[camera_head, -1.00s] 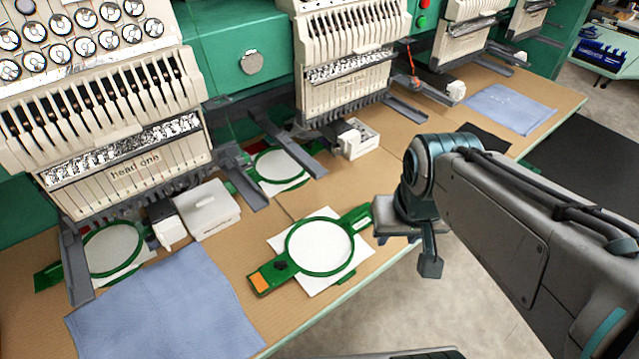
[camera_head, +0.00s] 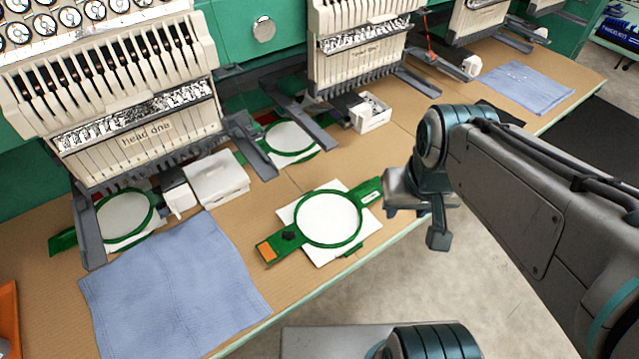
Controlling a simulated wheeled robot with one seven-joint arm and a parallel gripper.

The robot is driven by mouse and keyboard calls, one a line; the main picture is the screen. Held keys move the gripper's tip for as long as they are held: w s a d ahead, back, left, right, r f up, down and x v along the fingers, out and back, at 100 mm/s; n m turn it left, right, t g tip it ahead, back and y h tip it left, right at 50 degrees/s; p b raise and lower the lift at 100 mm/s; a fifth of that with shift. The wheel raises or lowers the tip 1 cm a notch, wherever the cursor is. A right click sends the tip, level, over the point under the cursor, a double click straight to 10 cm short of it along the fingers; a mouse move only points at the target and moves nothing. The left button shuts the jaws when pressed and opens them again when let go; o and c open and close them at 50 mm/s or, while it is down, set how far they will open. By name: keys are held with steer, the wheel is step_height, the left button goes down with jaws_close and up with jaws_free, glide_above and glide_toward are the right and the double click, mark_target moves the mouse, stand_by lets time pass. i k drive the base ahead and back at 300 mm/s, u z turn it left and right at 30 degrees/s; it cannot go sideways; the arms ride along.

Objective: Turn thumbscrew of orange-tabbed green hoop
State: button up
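The orange-tabbed green hoop (camera_head: 361,226) lies flat on the table near its front edge, with white fabric inside and under it. Its orange tab (camera_head: 266,251) is at the lower left end. A small dark knob (camera_head: 288,236) sits on the green arm between tab and ring; it looks like the thumbscrew. My gripper (camera_head: 440,222) is to the right of the hoop, just past the table's front edge, apart from the hoop. One finger points down; whether the fingers are open or shut is unclear.
Two other green hoops, one at left (camera_head: 124,241) and one at back (camera_head: 293,153), sit under the machine heads. A blue cloth (camera_head: 172,290) covers the left front. A white lidded box (camera_head: 216,180) stands behind. An orange bin (camera_head: 8,320) shows at far left.

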mark_target(290, 236)
steer(key=z, duration=0.45)
steer(key=k, duration=1.15)
steer(key=u, duration=0.35)
steer(key=i, duration=0.7)
steer(key=u, duration=0.1)
